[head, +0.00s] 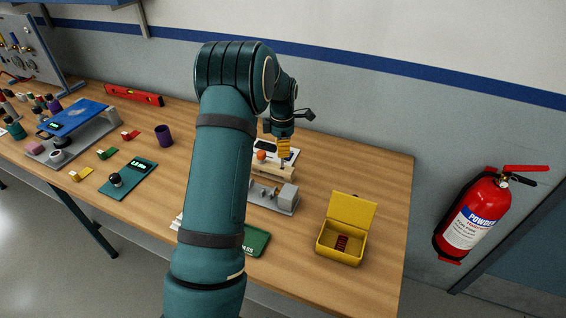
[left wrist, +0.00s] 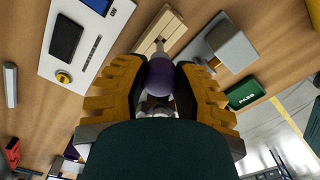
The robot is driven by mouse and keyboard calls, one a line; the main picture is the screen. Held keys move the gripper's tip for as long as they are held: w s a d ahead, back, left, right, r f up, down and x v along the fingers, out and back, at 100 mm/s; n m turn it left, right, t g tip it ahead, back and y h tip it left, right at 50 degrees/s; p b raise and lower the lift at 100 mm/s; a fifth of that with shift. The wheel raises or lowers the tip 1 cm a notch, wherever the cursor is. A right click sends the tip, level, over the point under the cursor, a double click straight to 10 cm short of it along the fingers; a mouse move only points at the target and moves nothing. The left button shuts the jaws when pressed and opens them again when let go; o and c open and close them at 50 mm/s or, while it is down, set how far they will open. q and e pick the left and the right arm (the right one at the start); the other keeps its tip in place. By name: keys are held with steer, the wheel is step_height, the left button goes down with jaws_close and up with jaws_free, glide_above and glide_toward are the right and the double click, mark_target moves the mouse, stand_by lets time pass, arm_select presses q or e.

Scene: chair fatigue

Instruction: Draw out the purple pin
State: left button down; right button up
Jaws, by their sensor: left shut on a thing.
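The purple pin (left wrist: 160,76) shows in the left wrist view as a round purple head with a short grey shank pointing at a pale wooden block (left wrist: 160,28). My left gripper (left wrist: 160,82) is shut on the purple head, its yellow ribbed fingers on either side. In the head view the left gripper (head: 284,149) points down just above the wooden block (head: 272,172). The fingers hide the purple head there. I cannot tell how much of the shank is inside the block. My right gripper is not in view.
A grey metal fixture (head: 273,197) stands in front of the block, with a green PASS pad (head: 256,240) nearer. An open yellow box (head: 341,250) is at the right. A purple cup (head: 164,136) stands left of my arm.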

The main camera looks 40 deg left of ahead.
arm_select(q)
steer(key=shift+r, duration=0.3)
steer(key=shift+r+p, duration=1.75)
steer(key=shift+r, duration=0.25)
steer(key=shift+f, duration=0.15)
